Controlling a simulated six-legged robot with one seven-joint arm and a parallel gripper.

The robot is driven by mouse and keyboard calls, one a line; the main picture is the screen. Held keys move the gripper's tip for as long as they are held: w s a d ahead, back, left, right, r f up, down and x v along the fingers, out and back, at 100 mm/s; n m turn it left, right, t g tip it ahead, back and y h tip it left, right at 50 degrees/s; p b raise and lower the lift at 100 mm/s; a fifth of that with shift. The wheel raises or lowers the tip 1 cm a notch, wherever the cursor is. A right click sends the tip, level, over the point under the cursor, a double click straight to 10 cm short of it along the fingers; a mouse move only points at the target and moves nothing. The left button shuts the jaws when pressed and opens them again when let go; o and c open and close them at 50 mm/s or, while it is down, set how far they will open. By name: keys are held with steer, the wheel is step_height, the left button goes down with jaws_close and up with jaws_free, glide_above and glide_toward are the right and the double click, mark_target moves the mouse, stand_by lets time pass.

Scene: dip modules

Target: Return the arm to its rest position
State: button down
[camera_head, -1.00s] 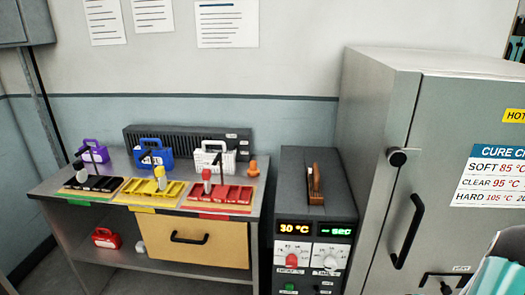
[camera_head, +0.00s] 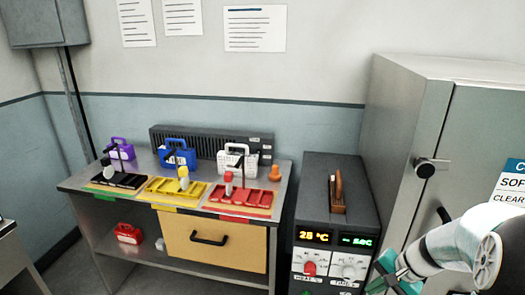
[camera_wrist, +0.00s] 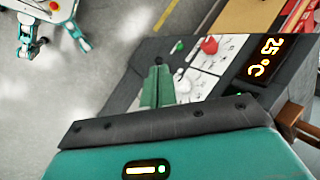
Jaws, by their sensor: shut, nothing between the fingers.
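My gripper (camera_head: 388,272) is at the lower right of the head view, on the white and teal arm, in front of the control box (camera_head: 337,185). In the wrist view its green fingers (camera_wrist: 156,86) are together with nothing between them. Behind the fingers in that view are the box's red knob (camera_wrist: 209,45) and its orange display (camera_wrist: 264,57), which reads 25 °C. In the head view the display reads about 28 °C beside a green readout. The arm partly covers the tall grey cabinet (camera_head: 400,150) and the right of the box's front.
A bench (camera_head: 82,183) on the left holds black, yellow and red trays, with purple, blue and white cases behind. A red case (camera_head: 128,233) sits on its lower shelf. An orange cone (camera_head: 274,173) stands at the bench's right end.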

steer(key=s+a+r+n+t+h, duration=0.2)
steer(key=s+a+r+n+h, duration=0.2)
steer(key=s+a+r+n, duration=0.6)
steer(key=s+a+r, duration=0.3)
steer(key=a+r, duration=0.3)
steer(key=shift+a+t+h, duration=0.15)
steer(key=shift+t+h, duration=0.15)
